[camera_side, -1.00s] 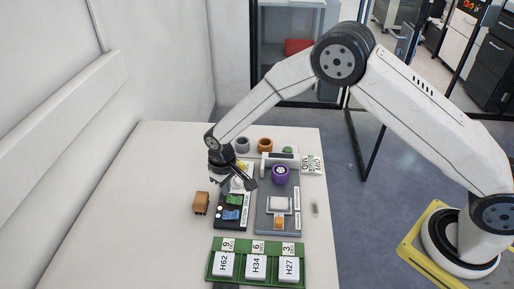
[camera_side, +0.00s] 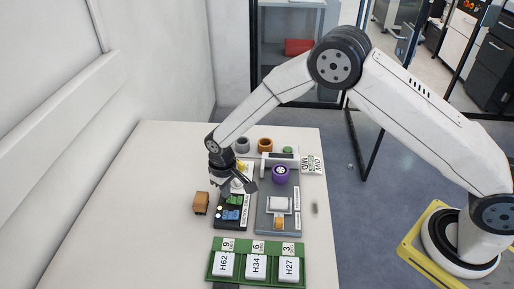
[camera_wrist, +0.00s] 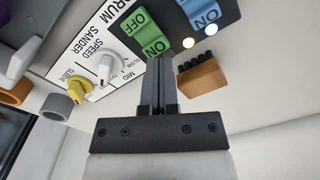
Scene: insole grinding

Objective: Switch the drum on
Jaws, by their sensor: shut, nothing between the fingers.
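The green rocker switch (camera_wrist: 143,35) is on the control panel, marked OFF at one end and ON at the other, beside the DRUM lettering. It also shows in the side view (camera_side: 235,200), partly covered by my gripper. My gripper (camera_wrist: 158,60) is shut and empty, with its fingertips at the ON end of the green switch. I cannot tell whether they touch it. A blue switch (camera_wrist: 203,10) marked ON is beside it. Two small lamps (camera_wrist: 188,43) near the switches look bright white.
A white speed knob (camera_wrist: 105,68) and a yellow knob (camera_wrist: 78,88) are on the panel. A brown block (camera_side: 201,203) stands left of the panel. A purple drum-like part (camera_side: 280,174) is right of it. A green tray (camera_side: 214,278) with labelled white boxes is in front.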

